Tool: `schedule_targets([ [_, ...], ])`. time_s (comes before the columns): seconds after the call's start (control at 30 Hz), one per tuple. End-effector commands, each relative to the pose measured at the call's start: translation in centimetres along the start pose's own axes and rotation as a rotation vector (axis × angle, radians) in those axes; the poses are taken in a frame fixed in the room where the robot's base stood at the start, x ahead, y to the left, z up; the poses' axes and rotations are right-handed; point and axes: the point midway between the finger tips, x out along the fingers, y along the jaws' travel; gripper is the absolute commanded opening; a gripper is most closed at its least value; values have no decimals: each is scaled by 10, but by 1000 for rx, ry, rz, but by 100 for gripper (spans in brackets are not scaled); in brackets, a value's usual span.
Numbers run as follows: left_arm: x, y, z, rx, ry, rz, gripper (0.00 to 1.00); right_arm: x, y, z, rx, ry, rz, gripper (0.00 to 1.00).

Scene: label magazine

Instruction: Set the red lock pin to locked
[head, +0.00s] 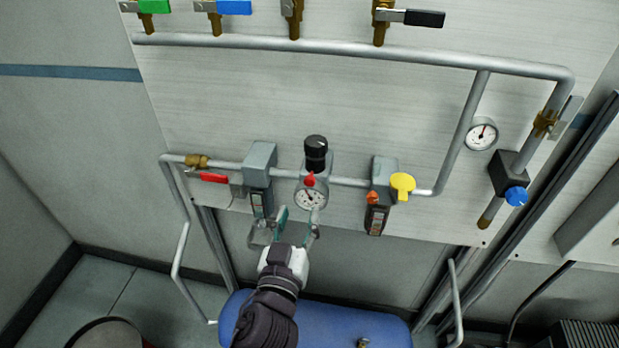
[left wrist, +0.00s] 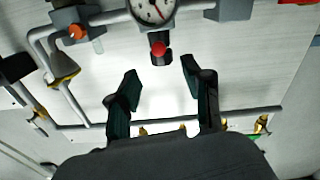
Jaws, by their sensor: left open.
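The red lock pin (head: 309,180) is a small red knob between a black knob (head: 316,150) and a round dial gauge (head: 309,197) on the middle pipe unit. My left gripper (head: 298,222) is open and empty, just below the gauge in the head view. In the left wrist view, which is upside down, the red pin (left wrist: 158,49) shows against the black knob (left wrist: 162,60), under the gauge (left wrist: 150,9). The open fingers (left wrist: 160,74) point toward it, apart from it, one to each side. Whether the pin is locked cannot be told. My right gripper is not in view.
The unit's pipe (head: 345,182) carries a red lever (head: 213,178) at left, and an orange knob (head: 373,198) and yellow knob (head: 403,183) at right. A blue knob (head: 516,196) sits further right. Several valves, including a green-handled one (head: 154,6), line the top.

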Motion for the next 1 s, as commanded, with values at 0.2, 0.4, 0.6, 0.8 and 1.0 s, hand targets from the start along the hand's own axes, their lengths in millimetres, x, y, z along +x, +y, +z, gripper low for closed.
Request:
schedule_targets([
  [0.2,50,0,-4,2,1,0,50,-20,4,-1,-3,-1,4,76],
  [0.4,80,0,-2,2,0,-1,50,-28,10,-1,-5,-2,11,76],
  [0.6,94,0,0,-1,-1,1,50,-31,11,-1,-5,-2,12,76],
  [0.8,95,0,0,-1,-1,0,50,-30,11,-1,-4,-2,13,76],
  [1.0,94,0,0,-1,-1,0,30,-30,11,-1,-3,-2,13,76],
])
